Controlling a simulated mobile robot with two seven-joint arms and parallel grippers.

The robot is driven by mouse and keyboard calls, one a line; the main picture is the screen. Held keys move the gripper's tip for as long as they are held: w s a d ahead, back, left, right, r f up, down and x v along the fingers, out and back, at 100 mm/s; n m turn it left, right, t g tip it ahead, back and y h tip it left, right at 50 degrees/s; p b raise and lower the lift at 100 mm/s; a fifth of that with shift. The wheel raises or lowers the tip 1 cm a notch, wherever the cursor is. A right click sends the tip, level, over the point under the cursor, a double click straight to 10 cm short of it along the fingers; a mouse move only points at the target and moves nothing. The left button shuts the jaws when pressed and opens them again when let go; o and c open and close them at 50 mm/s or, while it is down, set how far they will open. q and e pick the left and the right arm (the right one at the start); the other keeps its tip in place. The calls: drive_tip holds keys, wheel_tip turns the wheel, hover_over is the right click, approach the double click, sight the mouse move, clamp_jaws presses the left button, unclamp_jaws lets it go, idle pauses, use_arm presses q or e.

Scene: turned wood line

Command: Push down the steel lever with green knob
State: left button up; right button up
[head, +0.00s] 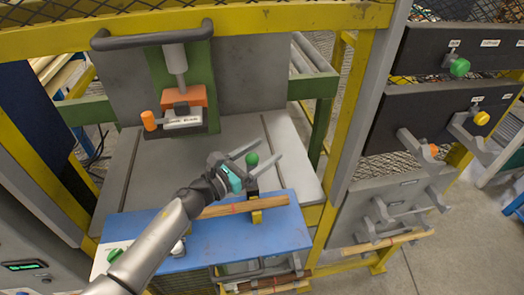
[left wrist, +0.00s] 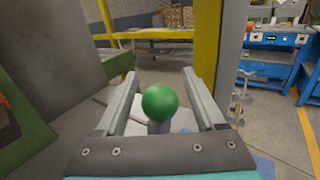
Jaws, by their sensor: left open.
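The green knob (head: 252,159) tops a short steel lever over the front of the machine's grey table. In the left wrist view the green knob (left wrist: 160,103) sits between my two open fingers, with gaps on both sides. The lever's stem (left wrist: 158,127) shows just below it and the rest is hidden by the gripper. My left gripper (head: 263,157) is open, its fingers one on either side of the knob, pointing away to the upper right. Whether the fingers touch the lever cannot be told. My right gripper is not in view.
A blue bench top (head: 215,241) in front carries a wooden piece (head: 240,208) by the lever's yellow foot. A press head with an orange block (head: 184,97) and an orange-ended handle (head: 149,121) stands behind left. Yellow frame posts (head: 344,110) border the right; grey panels with knobs lie beyond.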

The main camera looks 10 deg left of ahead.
use_arm(q)
clamp_jaws()
idle(0.6)
idle(0.8)
